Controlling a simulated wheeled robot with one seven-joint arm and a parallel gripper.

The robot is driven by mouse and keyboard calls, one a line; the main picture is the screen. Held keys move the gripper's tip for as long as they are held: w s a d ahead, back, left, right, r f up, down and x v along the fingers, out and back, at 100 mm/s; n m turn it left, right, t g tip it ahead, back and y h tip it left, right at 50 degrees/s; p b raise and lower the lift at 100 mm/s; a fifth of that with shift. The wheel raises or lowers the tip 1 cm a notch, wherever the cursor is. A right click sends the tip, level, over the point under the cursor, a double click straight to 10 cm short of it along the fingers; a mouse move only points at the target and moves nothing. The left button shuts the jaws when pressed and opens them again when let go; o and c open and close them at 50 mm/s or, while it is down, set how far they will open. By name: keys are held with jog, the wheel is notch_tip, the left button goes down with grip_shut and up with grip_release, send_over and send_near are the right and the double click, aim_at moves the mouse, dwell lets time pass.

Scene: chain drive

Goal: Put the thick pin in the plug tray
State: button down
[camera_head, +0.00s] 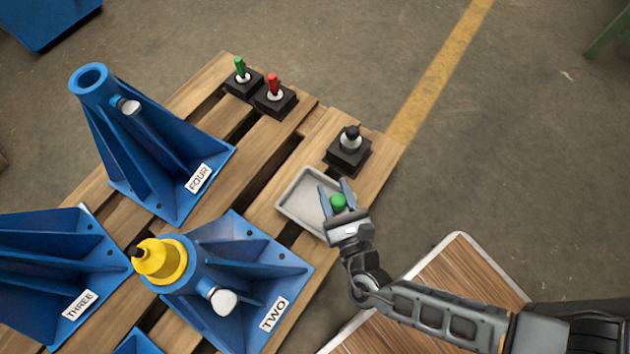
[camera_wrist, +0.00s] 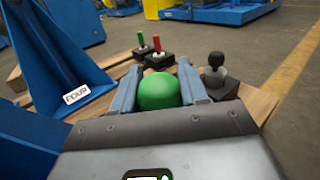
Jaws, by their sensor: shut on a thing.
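My gripper (camera_head: 334,186) is over the right part of the light grey tray (camera_head: 293,200), which I take for the plug tray. Its jaws are shut on a green round-topped piece (camera_head: 338,201). In the wrist view the green piece (camera_wrist: 158,92) sits between the two blue-grey fingers. It is probably the thick pin, but only its rounded top shows and its lower part is hidden. I cannot tell whether it touches the tray floor. The visible left part of the tray is empty.
A black block with a dark-topped plug (camera_head: 349,140) stands just behind the tray. Blocks with a green pin (camera_head: 240,68) and a red pin (camera_head: 272,85) stand at the back. Blue stands FOUR (camera_head: 150,150) and TWO (camera_head: 250,265) are left; TWO bears a yellow cap (camera_head: 163,260).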

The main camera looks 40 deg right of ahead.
jog(key=w+d+n, duration=0.1)
jog(key=w+d, duration=0.1)
jog(key=d, duration=0.8)
jog(key=w+a+f+b, duration=0.2)
jog(key=a+f, duration=0.1)
jog(key=w+a+f+b, duration=0.2)
jog(key=a+f+b, duration=0.1)
jog(key=f, duration=0.1)
jog(key=w+a+f+b, duration=0.2)
jog(key=a+f, duration=0.1)
jog(key=f, duration=0.1)
jog(key=shift+a+b, duration=0.25)
jog(key=shift+b, duration=0.15)
jog(key=shift+r, duration=0.15)
jog(key=c, duration=0.6)
grip_release()
jog(key=shift+s+f, duration=0.1)
jog(key=shift+f, duration=0.1)
